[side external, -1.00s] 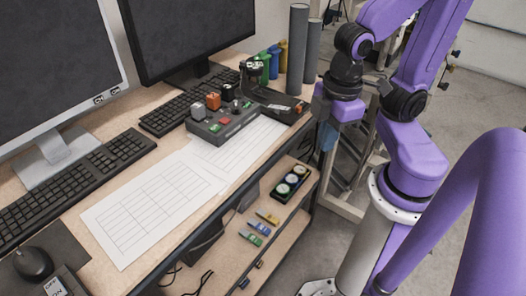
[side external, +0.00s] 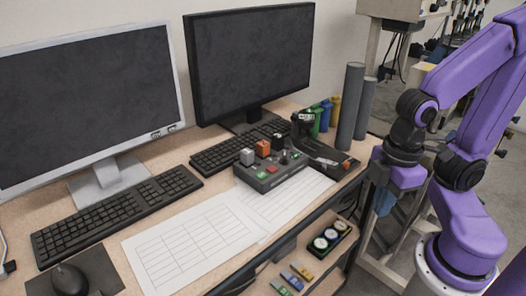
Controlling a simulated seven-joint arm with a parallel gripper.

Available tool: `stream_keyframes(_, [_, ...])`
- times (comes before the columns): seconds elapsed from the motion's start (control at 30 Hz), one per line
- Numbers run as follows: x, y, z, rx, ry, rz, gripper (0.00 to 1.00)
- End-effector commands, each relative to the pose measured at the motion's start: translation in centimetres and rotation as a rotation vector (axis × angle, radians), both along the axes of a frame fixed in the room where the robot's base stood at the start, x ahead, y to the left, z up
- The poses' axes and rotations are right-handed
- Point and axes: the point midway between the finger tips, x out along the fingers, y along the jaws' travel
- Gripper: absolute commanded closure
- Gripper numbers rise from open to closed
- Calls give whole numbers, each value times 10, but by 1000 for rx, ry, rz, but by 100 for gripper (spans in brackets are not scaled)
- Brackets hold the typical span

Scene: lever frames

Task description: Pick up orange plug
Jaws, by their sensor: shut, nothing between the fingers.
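The orange plug (side external: 263,147) is a small orange block standing upright on top of the dark grey control box (side external: 272,178). A light grey block (side external: 247,157) stands to its left on the same box, and a dark lever is to its right. My gripper (side external: 384,201) hangs at the right, beyond the table's right edge, well apart from the plug. It is shut and empty; its fingertips are small and dark in this view. Nothing covers the top of the plug.
Two monitors (side external: 250,62) and keyboards (side external: 118,212) stand behind and left. Grey cylinders (side external: 351,108) and coloured bottles (side external: 325,115) stand at the back right. A dark device (side external: 325,158) lies between box and arm. Printed sheets (side external: 195,240) cover the front. A lower shelf holds gauges (side external: 331,236).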

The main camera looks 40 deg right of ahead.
Motion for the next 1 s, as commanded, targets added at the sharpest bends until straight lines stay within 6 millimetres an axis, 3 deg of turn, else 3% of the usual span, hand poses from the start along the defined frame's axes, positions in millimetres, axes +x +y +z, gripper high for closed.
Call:
stream_keyframes(0.1, [0, 0, 0, 0, 0, 0, 97])
stream_keyframes(0.27, [0, 0, 0, 0, 0, 0, 45])
stream_keyframes(0.3, [0, 0, 0, 0, 0, 0, 38])
stream_keyframes(0.67, [7, 5, 3, -1, -1, 5, 38])
stream_keyframes(0.77, [25, 15, 11, -2, -2, 24, 38])
stream_keyframes(1.0, [103, 45, 40, -11, -5, 111, 38])
